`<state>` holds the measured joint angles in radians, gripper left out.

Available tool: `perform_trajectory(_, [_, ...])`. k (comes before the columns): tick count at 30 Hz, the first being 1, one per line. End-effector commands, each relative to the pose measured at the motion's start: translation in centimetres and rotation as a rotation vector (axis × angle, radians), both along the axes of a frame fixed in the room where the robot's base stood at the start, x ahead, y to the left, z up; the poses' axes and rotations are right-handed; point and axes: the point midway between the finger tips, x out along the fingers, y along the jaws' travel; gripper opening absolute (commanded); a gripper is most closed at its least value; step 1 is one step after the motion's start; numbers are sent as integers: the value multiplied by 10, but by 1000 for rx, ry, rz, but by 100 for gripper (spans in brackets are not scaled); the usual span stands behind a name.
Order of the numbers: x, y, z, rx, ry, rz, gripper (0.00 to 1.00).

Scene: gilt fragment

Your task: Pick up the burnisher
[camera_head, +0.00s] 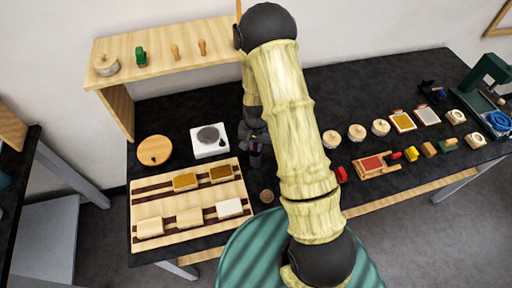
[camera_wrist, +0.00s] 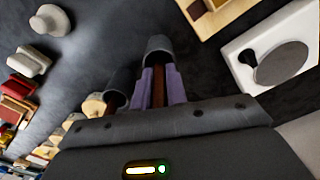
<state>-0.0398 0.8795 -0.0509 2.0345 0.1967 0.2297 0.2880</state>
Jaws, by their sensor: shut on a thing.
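My gripper (camera_head: 254,150) hangs above the black table, just right of the white square plate, partly hidden by my arm in the head view. In the wrist view, my gripper (camera_wrist: 145,80) has dark fingertips and purple pads. It is shut on a slim reddish-brown piece, which I take to be the burnisher (camera_wrist: 158,90). Most of it is hidden between the fingers, and its far end cannot be made out. Whether it touches the table cannot be told.
The white plate (camera_head: 197,153) with a grey disc and a slotted wooden board (camera_head: 183,240) with several blocks lie at left. A round wooden lid (camera_head: 154,150) stands behind the board. A small brown disc (camera_head: 266,196) lies near the front edge. Several pots and blocks fill the right side.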

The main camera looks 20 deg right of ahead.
Motion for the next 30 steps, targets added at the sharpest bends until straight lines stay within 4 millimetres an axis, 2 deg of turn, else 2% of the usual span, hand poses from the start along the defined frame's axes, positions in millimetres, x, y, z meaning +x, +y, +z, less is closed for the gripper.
perform_trajectory(16, [1,0,79,0,-4,-1,0])
perform_trajectory(21, [0,0,90,0,-1,0,0])
perform_trajectory(30, [0,0,91,0,0,-1,0])
